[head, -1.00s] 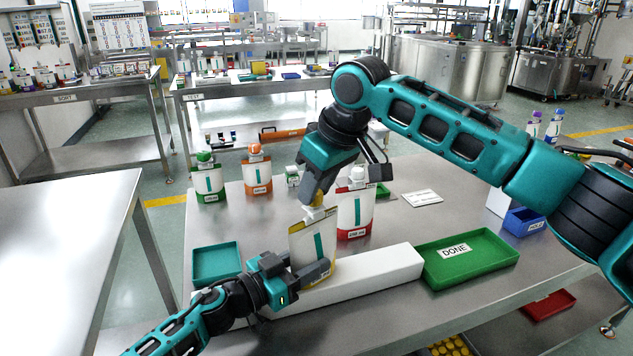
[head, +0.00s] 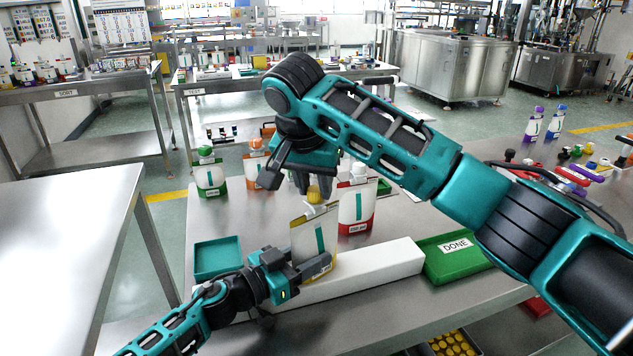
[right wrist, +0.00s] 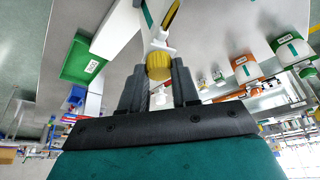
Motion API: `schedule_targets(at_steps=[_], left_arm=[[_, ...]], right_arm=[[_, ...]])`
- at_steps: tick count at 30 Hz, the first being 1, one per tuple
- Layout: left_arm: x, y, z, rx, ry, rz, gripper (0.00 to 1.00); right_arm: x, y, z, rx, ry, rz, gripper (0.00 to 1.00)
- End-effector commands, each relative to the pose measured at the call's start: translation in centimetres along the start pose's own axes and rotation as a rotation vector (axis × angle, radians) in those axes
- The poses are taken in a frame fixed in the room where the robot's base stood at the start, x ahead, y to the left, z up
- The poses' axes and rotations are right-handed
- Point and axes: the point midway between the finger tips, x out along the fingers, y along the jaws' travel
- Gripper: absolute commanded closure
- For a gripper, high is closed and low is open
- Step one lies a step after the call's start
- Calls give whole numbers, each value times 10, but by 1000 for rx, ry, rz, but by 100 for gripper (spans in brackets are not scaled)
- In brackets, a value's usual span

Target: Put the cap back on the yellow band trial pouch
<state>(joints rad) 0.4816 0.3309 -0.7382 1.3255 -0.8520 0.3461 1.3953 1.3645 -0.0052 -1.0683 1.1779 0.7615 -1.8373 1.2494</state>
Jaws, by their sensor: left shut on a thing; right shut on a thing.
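The yellow band trial pouch (head: 313,240) stands upright at the white block, in the middle of the head view. My left gripper (head: 318,267) is shut on its lower part. The yellow cap (head: 314,194) is at the top of the pouch's white spout; it also shows in the right wrist view (right wrist: 159,66), in line with the spout (right wrist: 160,42). My right gripper (right wrist: 158,82) is shut on the cap, a finger on each side. In the head view its wrist is above and left of the cap. Whether the cap is seated on the spout cannot be told.
A red band pouch (head: 357,208) stands close behind on the right. Green (head: 211,178) and orange (head: 252,168) band pouches stand at the back left. A long white block (head: 385,265) lies in front, with a green DONE tray (head: 460,265) at right and a teal tray (head: 217,257) at left.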

Motion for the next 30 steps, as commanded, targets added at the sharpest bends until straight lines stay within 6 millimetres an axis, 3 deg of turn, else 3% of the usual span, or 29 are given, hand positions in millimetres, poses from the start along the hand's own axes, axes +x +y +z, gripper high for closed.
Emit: schedule_targets(at_steps=[6, 12, 18, 27, 28, 30], left_arm=[[0, 0, 0, 1, -1, 0, 100], [0, 0, 0, 0, -1, 1, 100], [0, 0, 1, 0, -1, 1, 100], [0, 0, 1, 0, -2, 0, 100], [0, 0, 1, -1, -2, 0, 100], [0, 0, 1, 0, -2, 0, 100]], right_arm=[[-1, -5, 0, 484, -5, 199, 98], [-1, -5, -3, 746, -1, 304, 98], [0, -4, -2, 839, 3, 347, 98], [0, -3, -2, 842, 4, 348, 98], [0, -3, -2, 841, 4, 348, 67], [0, -4, -2, 841, 3, 348, 60]])
